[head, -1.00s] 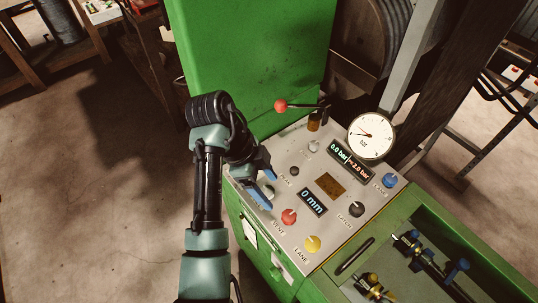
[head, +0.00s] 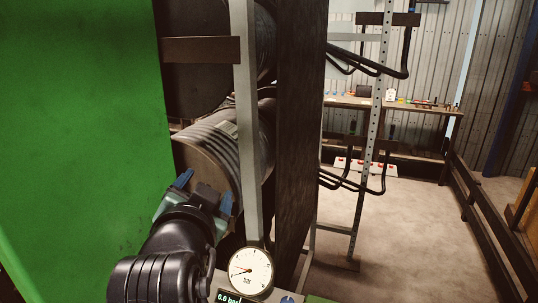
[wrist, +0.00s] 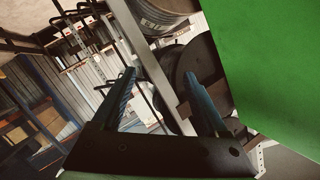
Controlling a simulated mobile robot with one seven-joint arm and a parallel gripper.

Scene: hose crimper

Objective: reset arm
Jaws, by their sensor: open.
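My gripper (head: 203,190) is raised in front of the hose reels in the head view, its two blue fingers apart with nothing between them. In the wrist view the gripper (wrist: 165,95) also shows open and empty, its fingers pointing toward the reels and a post. My dark forearm comes up from the bottom of the head view. The green crimper housing (head: 80,140) stands to the left of the gripper. The white round gauge (head: 250,271) and part of the lit display (head: 229,298) show at the bottom, right of my arm; the rest of the panel is out of view.
A large hose reel (head: 215,150) and a grey upright post (head: 245,120) stand behind the gripper. A dark wooden board (head: 300,130) is to the right. A workbench (head: 420,106) with small items is at the back. Floor (head: 410,230) is clear at right.

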